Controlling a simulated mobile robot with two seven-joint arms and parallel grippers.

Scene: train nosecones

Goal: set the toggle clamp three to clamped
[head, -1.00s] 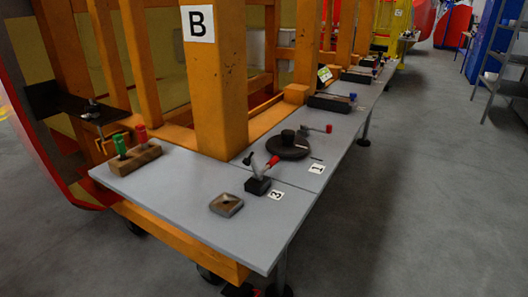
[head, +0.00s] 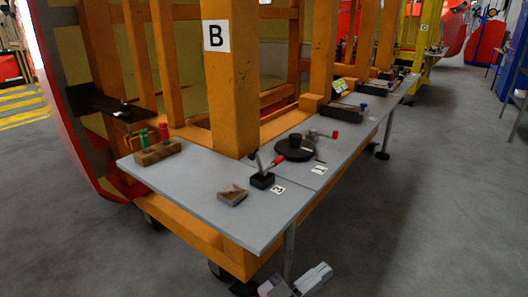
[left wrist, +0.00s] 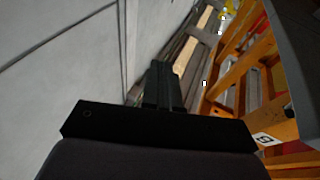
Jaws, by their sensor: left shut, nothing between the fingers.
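Toggle clamp three (head: 262,180) stands on the near part of the grey table (head: 215,215), beside its "3" label (head: 278,189). It has a black base, a red-gripped lever slanting up to the right and a thin arm with a black tip raised up to the left. My left gripper (left wrist: 163,82) shows in the left wrist view as black fingers, shut and empty, with pale floor and the orange frame beyond. In the head view, grey parts of my arm show at the bottom edge, below and apart from the table. My right gripper is out of view.
A wooden block (head: 158,152) with green and red handles stands at the far left. A black disc (head: 295,150) with a knob is behind the clamp near label "1" (head: 319,170). An orange post (head: 232,100) rises behind.

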